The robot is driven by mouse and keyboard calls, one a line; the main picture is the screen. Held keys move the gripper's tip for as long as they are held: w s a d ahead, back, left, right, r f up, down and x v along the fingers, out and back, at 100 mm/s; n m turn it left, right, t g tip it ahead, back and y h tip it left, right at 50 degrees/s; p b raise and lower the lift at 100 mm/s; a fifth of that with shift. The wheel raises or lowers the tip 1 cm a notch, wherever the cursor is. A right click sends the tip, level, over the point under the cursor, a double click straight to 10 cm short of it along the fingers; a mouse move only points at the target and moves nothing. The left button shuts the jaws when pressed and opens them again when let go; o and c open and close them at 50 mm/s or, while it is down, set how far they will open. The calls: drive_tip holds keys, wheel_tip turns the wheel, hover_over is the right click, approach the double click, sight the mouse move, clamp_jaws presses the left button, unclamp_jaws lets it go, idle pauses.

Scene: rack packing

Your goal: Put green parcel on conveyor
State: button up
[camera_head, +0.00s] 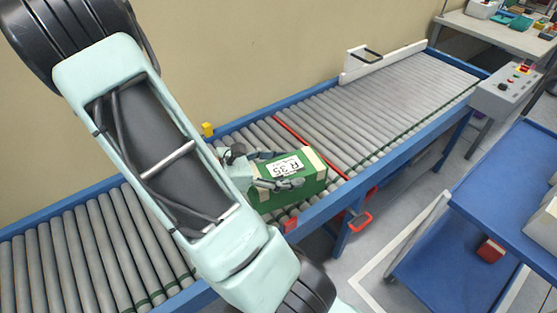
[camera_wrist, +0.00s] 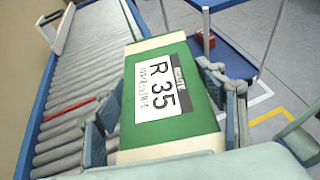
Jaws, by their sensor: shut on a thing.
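The green parcel (camera_head: 305,184) is a box with cream ends and a white label reading R 35. In the head view it is at the conveyor (camera_head: 380,95), over the rollers near the front blue rail. My gripper (camera_head: 268,170) is shut on the parcel, with one finger along each long side. In the wrist view the parcel (camera_wrist: 190,128) fills the middle, between the two fingers of my gripper (camera_wrist: 165,112). I cannot tell whether the parcel's underside touches the rollers. My arm hides part of the conveyor's left half.
A red strip (camera_head: 310,146) crosses the rollers just beyond the parcel. The rollers past it are clear up to a white barrier (camera_head: 380,62). A control box (camera_head: 507,88) is at the far right end. A blue cart (camera_head: 510,185) stands to the right.

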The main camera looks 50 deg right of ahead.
drive_tip(key=shift+w+a+n+t+h, duration=0.3)
drive_tip(key=shift+w+a+n+t, duration=0.25)
drive_tip(key=shift+n+t, duration=0.4)
drive_tip(key=shift+w+a+f+n+t, duration=0.25)
drive_tip(key=shift+w+t, duration=0.1)
drive_tip(key=shift+w, duration=0.15)
drive_tip(key=w+a+f, duration=0.4)
drive_tip(key=w+f, duration=0.8)
drive_tip(key=shift+w+f, duration=0.35)
drive_tip(key=shift+w, duration=0.05)
drive_tip(key=o, duration=1.2)
drive_tip(key=shift+f, duration=0.2)
drive_tip(key=o, duration=0.4)
